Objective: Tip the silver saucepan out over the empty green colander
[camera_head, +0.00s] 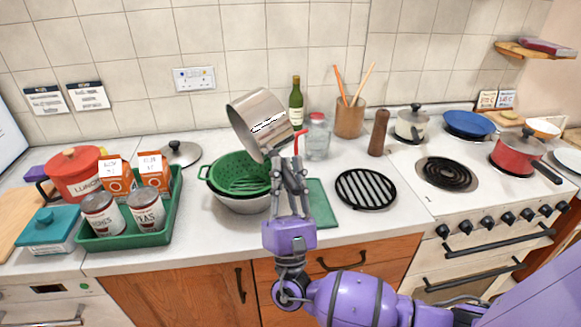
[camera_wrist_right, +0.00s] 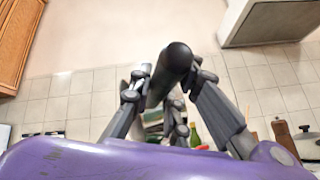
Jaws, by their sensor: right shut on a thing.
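The silver saucepan (camera_head: 250,112) is tilted in the air above the back right part of the green colander (camera_head: 212,173). I cannot see into the saucepan. The colander sits in a silver bowl (camera_head: 240,205) on the counter, and its visible slotted inside looks empty. My right gripper (camera_head: 288,166) is in front of the saucepan, over the colander's right side. It is shut on the saucepan's handle; the dark handle (camera_wrist_right: 172,65) shows between the fingers in the right wrist view. My left gripper is not in view.
A green tray (camera_head: 128,235) with cans and cartons stands left of the colander. A glass jar (camera_head: 317,140) and a green bottle (camera_head: 296,108) stand behind to the right. A green mat (camera_head: 322,205) and a black round rack (camera_head: 366,189) lie to the right.

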